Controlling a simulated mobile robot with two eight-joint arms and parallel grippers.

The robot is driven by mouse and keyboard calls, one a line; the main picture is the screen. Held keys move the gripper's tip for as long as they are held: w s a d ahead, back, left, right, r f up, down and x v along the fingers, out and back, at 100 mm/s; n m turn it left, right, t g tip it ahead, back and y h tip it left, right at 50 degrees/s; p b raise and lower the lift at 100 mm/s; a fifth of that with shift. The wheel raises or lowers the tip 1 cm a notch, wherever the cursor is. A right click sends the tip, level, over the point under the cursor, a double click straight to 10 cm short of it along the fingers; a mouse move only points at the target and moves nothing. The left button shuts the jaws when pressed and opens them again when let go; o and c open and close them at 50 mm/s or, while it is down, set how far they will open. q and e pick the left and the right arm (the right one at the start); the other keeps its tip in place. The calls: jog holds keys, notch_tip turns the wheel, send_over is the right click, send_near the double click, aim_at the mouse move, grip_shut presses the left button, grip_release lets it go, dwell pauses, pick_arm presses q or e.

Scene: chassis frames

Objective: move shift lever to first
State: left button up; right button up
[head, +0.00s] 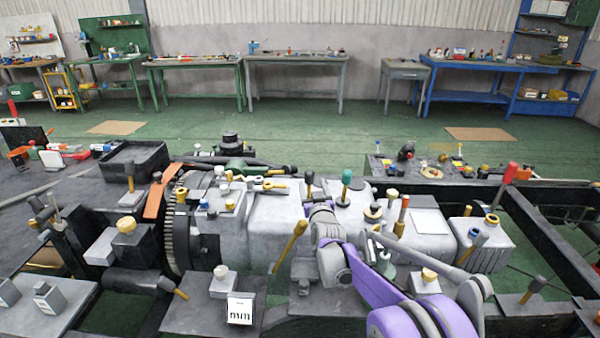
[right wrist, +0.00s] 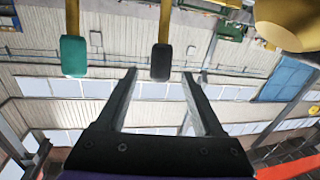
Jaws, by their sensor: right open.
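A lever with a black knob (head: 309,178) and a lever with a green knob (head: 346,176) stand on the grey gearbox housing (head: 275,222). I cannot tell from the pictures alone which is the shift lever. My right gripper (head: 318,207) is in front of the black-knobbed lever. In the right wrist view its two fingers are spread and empty. The black knob (right wrist: 160,62) appears between and just beyond the fingertips, with no visible contact. The green knob (right wrist: 74,56) is outside the left finger. My left gripper is not in view.
Other levers stand nearby, including a tan-handled one (head: 290,246) and a red-handled one (head: 509,174). A toothed ring (head: 175,235) is left of the housing. Black chassis rails (head: 545,235) run at the right. Workbenches (head: 297,62) line the far wall across open green floor.

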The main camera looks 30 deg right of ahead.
aim_at(308, 172)
jog(key=x, duration=0.8)
jog(key=shift+w+d+f+p, duration=0.1)
jog(key=shift+w+p, duration=0.25)
grip_shut()
dwell(1.0)
